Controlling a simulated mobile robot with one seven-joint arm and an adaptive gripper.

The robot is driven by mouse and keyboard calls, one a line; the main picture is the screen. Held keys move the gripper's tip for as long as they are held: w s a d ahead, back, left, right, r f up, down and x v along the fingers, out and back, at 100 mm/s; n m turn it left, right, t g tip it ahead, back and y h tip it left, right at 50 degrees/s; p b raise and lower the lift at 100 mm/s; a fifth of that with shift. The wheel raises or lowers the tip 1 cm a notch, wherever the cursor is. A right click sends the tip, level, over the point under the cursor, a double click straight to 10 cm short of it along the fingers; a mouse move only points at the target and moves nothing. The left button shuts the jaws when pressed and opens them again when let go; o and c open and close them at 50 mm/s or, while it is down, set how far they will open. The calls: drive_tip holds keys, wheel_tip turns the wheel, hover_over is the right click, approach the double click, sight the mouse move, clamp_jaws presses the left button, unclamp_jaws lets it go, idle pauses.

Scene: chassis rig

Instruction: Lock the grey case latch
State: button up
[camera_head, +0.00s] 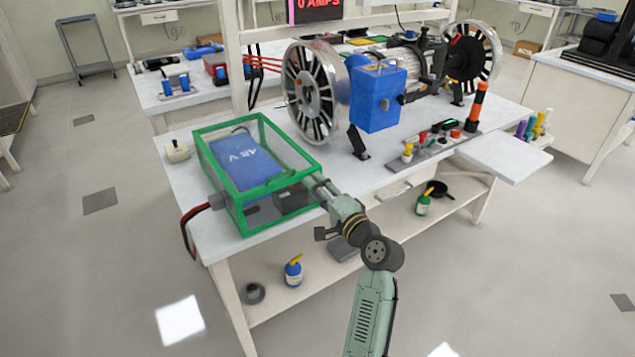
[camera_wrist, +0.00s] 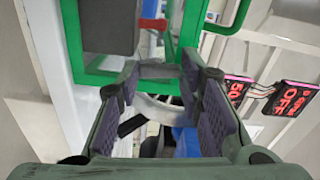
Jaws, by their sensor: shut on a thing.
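The case (camera_head: 262,125) is a clear box with a green frame on the near left of the white bench, and its green frame (camera_wrist: 190,22) fills the top of the wrist view. A blue "48 V" block (camera_head: 240,162) lies inside it. My gripper (camera_head: 318,186) is at the case's front right corner. In the head view the latch is hidden by my gripper.
A blue box (camera_head: 377,98) with wheels and a motor stands behind the case to the right. A control panel (camera_head: 438,143) with coloured knobs sits on the right of the bench.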

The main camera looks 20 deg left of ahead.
drive_tip(key=shift+r+m+p, duration=0.15)
drive_tip(key=shift+m+p, duration=0.3)
drive_tip(key=shift+m, duration=0.25)
drive_tip(key=shift+w, duration=0.1)
drive_tip(key=o, duration=1.2)
drive_tip(key=shift+c, duration=0.2)
drive_tip(key=shift+d, duration=0.1)
drive_tip(key=v, duration=1.2)
